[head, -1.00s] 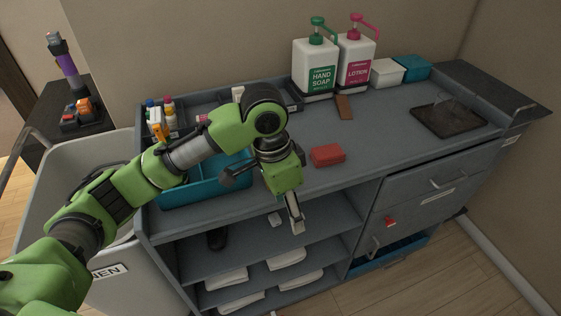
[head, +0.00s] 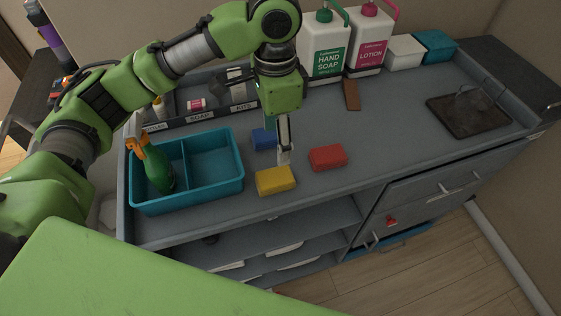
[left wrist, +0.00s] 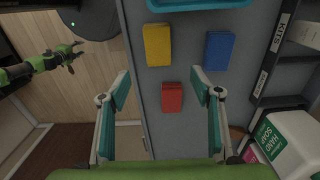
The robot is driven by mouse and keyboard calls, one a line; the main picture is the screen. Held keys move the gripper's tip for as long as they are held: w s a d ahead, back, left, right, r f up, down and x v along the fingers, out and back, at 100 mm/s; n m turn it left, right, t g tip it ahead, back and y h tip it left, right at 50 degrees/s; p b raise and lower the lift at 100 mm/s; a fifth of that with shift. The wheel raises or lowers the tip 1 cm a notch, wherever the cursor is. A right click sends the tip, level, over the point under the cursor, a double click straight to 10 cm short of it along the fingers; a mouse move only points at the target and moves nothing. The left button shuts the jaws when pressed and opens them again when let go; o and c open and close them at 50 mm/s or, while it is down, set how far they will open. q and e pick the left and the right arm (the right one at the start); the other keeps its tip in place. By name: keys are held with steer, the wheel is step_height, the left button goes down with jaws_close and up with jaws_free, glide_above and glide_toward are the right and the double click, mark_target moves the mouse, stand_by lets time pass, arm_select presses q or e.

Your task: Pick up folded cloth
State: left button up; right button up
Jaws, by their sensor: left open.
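Three small folded cloths lie apart on the grey countertop: yellow (head: 275,181), blue (head: 264,139) and red (head: 328,157). My left gripper (head: 284,155) points down over the counter, among these cloths. It is open and empty. In the left wrist view, my left gripper (left wrist: 160,88) has its fingers wide apart, with the red cloth (left wrist: 172,97) showing between them near the right finger. The yellow cloth (left wrist: 158,45) and blue cloth (left wrist: 219,51) show beyond the fingertips. My right gripper (left wrist: 70,56) is small at the left of that view; its jaw state is unclear.
A teal divided caddy (head: 189,206) with a green spray bottle (head: 157,167) stands left of the cloths. Soap (head: 324,47) and lotion (head: 368,38) bottles stand behind. A dark tray (head: 468,116) is at right. The counter between red cloth and tray is clear.

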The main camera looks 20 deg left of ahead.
arm_select(q)
steer(key=p, duration=0.1)
glide_above(274, 176)
steer(key=f, duration=0.7)
steer(key=shift+d+f, duration=0.25)
steer(key=shift+f, duration=0.1)
steer(key=shift+w+f, duration=0.15)
steer(key=shift+f, duration=0.1)
steer(key=shift+f+p, duration=0.35)
steer(key=f, duration=0.1)
steer(key=f+p, duration=0.1)
steer(key=f, duration=0.1)
steer(key=shift+s+a+f, duration=0.2)
steer(key=shift+s, duration=0.05)
steer(key=shift+f, duration=0.4)
steer(key=shift+w+f, duration=0.1)
steer(key=shift+f, duration=0.05)
steer(key=c, duration=1.1)
